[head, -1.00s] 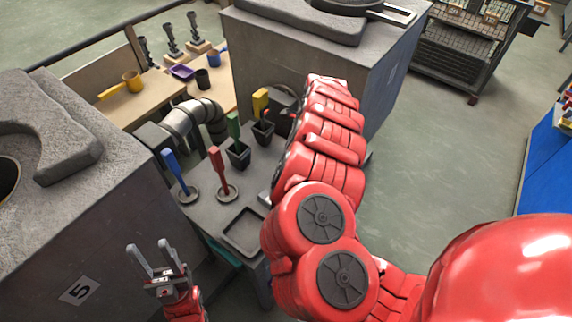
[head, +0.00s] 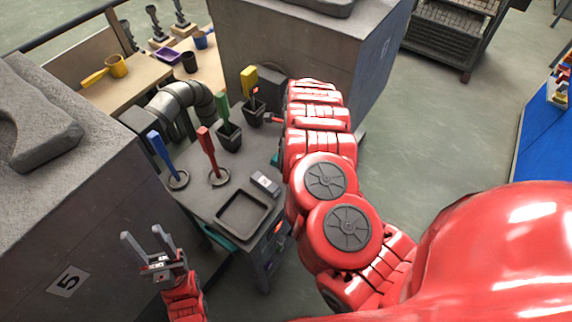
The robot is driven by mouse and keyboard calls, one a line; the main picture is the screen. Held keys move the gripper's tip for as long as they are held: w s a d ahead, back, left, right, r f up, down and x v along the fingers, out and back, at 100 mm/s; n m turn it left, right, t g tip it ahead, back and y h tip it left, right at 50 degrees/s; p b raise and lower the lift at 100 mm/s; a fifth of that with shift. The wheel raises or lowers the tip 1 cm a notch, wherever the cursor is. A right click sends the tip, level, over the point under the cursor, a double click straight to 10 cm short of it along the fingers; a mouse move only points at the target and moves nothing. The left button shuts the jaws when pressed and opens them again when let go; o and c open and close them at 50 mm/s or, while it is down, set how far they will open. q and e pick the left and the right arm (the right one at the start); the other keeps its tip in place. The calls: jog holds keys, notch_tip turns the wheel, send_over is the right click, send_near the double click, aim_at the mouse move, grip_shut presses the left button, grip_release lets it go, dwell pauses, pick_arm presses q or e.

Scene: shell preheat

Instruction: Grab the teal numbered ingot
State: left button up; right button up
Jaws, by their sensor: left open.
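I cannot make out a teal numbered ingot for certain. A grey block (head: 265,184) with a small pale and red mark lies on the grey work table (head: 205,200), just behind a shallow dark tray (head: 243,215). Teal patches show at the table's left front edge (head: 218,237) and beside my right arm (head: 275,158); I cannot tell whether either is more than table trim. My left gripper (head: 141,234) is open and empty, left of the table and in front of the large block marked 5.
Blue (head: 160,150) and red (head: 207,150) handled tools stand in round holders. Green (head: 223,112) and yellow (head: 249,82) handles stand near black pots. A grey pipe (head: 180,105) rises behind them. Large grey blocks flank the table. Open floor (head: 440,140) lies to the right.

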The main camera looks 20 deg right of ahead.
jog(key=shift+w+d+f, duration=0.1)
jog(key=shift+f, duration=0.55)
notch_tip(320, 180, down, 2)
jog(key=shift+w+d+f+p, duration=0.1)
jog(key=shift+f+p, duration=0.15)
jog(key=shift+p, duration=0.5)
jog(key=shift+w+f, duration=0.1)
jog(key=shift+f, duration=0.2)
jog(key=shift+a+f, duration=0.25)
jog(key=shift+f, duration=0.25)
grip_shut()
